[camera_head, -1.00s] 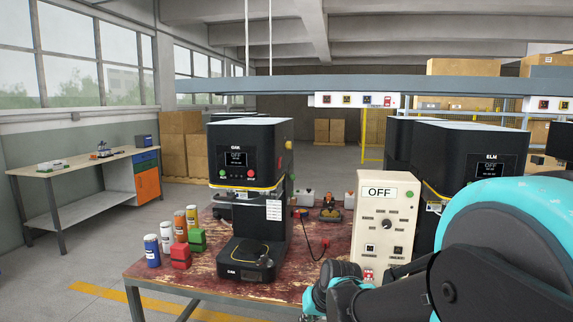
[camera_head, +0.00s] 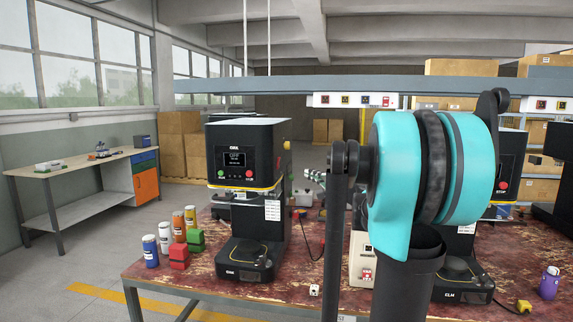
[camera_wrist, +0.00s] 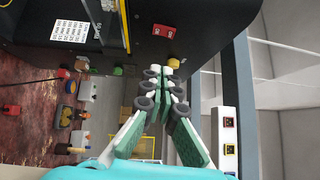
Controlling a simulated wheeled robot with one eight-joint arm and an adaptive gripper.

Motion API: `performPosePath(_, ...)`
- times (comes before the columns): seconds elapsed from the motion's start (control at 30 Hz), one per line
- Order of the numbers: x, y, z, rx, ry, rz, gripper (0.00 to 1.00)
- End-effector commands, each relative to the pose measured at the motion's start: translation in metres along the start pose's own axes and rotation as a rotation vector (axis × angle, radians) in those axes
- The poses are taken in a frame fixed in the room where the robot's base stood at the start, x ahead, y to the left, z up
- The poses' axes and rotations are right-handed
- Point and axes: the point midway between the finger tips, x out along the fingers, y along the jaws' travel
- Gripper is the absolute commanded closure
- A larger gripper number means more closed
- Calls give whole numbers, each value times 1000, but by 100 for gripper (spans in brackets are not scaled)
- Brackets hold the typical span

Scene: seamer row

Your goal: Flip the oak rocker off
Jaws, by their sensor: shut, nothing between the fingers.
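The black OAK machine (camera_head: 245,190) stands on the worn red bench, its front screen (camera_head: 231,160) lit with text too small to read. On its right side is a small red fitting (camera_head: 279,163), perhaps the rocker; a red piece with pale marks also shows in the wrist view (camera_wrist: 164,31). A yellow knob (camera_wrist: 173,62) sits near it, close to my fingertips. My gripper (camera_wrist: 165,73) is shut and empty, pointing at this side panel. Contact is not visible.
Several bottles (camera_head: 164,237) and red and green blocks (camera_head: 179,257) stand left of OAK. An overhead rail (camera_head: 250,86) crosses above. A purple container (camera_head: 549,283) stands at right.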

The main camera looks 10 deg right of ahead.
Motion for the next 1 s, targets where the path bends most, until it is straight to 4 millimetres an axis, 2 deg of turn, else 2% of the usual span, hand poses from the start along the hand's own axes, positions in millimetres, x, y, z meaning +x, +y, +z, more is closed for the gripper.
performPosePath(0.13,1,-9,-10,22,16,-25,100)
performPosePath(0.43,1,-9,-9,22,15,-25,100)
performPosePath(0.57,8,-9,-8,22,13,-25,100)
performPosePath(0.77,38,-9,-8,21,10,-24,100)
performPosePath(1.0,86,-10,-9,22,11,-24,100)
